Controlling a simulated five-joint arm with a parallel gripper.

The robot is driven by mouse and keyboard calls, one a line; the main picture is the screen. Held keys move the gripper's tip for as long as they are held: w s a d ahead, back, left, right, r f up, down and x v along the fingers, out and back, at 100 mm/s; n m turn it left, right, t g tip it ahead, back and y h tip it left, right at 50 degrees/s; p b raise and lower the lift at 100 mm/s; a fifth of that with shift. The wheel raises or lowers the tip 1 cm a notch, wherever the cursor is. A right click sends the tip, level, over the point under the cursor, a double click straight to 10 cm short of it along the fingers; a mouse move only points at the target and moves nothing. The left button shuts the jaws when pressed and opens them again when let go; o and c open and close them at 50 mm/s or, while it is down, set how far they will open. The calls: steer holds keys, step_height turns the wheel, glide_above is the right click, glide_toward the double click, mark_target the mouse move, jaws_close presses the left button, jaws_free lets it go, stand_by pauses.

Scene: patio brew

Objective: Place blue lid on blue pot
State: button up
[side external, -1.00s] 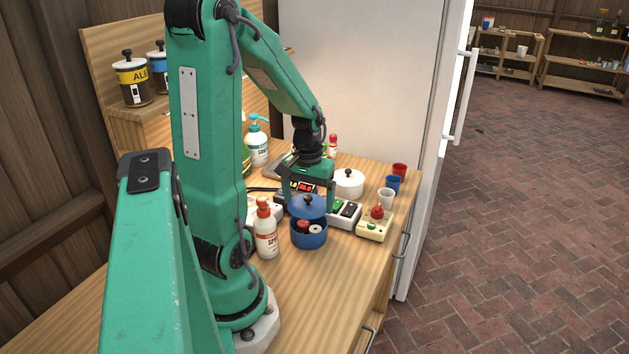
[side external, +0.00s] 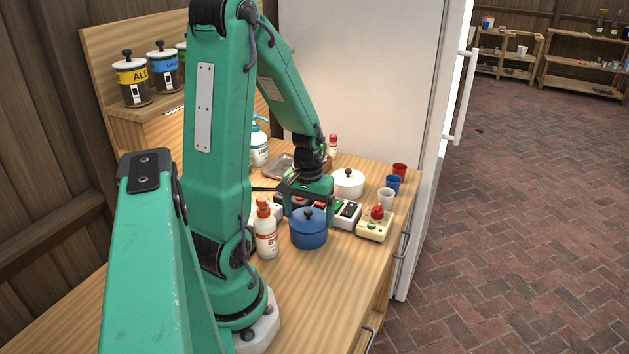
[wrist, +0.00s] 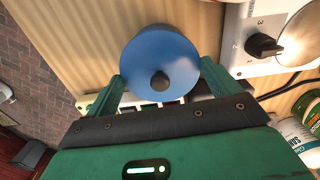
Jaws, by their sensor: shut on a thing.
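The blue lid (side external: 308,219) with a black knob lies over the top of the blue pot (side external: 309,238) in the side view and covers its opening. In the wrist view the lid (wrist: 160,57) fills the space ahead of my gripper (wrist: 160,80), and the pot is hidden beneath it. My gripper, at the back of the pot in the side view (side external: 305,208), is shut on the lid, with one finger at each side of it. I cannot tell whether the lid's rim is fully seated.
A white bottle with an orange cap (side external: 265,235) stands close left of the pot. Switch boxes (side external: 346,214) and a cream box with a red knob (side external: 375,226) are to the right. A white lidded pot (side external: 348,183) stands behind. The tabletop in front is clear.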

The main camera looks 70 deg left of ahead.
mark_target(309, 211)
steer(key=shift+f, duration=0.3)
steer(key=o, duration=0.7)
step_height(309, 211, up, 13)
steer(key=shift+f, duration=0.1)
stand_by(0.5)
stand_by(0.4)
